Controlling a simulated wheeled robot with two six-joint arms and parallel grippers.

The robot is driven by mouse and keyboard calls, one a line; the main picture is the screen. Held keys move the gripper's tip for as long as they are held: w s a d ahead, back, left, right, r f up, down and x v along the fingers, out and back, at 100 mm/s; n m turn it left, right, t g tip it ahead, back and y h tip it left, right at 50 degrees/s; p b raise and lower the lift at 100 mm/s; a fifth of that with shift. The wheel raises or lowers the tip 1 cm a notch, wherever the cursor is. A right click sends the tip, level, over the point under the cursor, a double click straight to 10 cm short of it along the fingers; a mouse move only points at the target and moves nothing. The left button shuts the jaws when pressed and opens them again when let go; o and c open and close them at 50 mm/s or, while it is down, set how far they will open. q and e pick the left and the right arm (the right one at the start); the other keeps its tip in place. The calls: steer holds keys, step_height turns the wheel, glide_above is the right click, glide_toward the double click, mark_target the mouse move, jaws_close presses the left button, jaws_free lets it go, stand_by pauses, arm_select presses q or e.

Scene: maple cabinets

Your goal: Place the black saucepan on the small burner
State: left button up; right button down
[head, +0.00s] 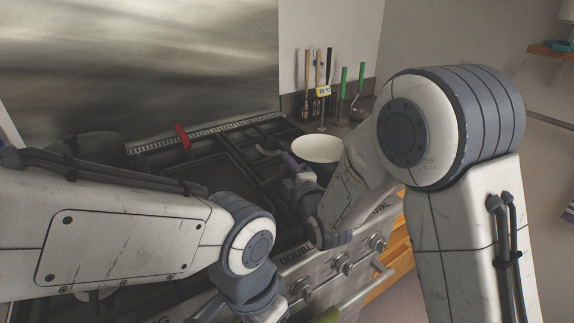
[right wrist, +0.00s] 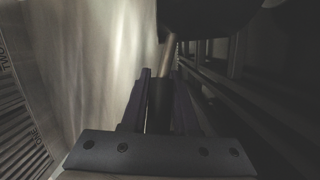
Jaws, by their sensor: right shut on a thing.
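In the right wrist view, my right gripper (right wrist: 162,85) is shut on the dark handle of the black saucepan (right wrist: 208,14). A paler metal part of the handle runs from the fingertips to the pan's dark body, which is cut off by the top edge. In the head view, my right gripper (head: 289,163) is over the right part of the stove (head: 250,130). The pan is hard to make out there against the black grates. My left forearm reaches across the stove from the left; its fingers are out of sight. The small burner cannot be made out clearly.
A white bowl (head: 317,148) stands just right of my right gripper. Behind it are several upright utensils with green and wooden handles. A dark square pan (head: 200,174) with a red handle (head: 183,136) sits on the grates. Knobs (head: 343,262) line the stove front.

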steer(key=shift+f, duration=0.2)
steer(key=c, duration=0.7)
jaws_free()
steer(key=b+v, duration=0.1)
steer(key=v, duration=0.4)
steer(key=shift+s+d+r, duration=0.15)
steer(key=shift+s, duration=0.15)
steer(key=shift+b+v, duration=3.2)
steer(key=shift+b, duration=2.4)
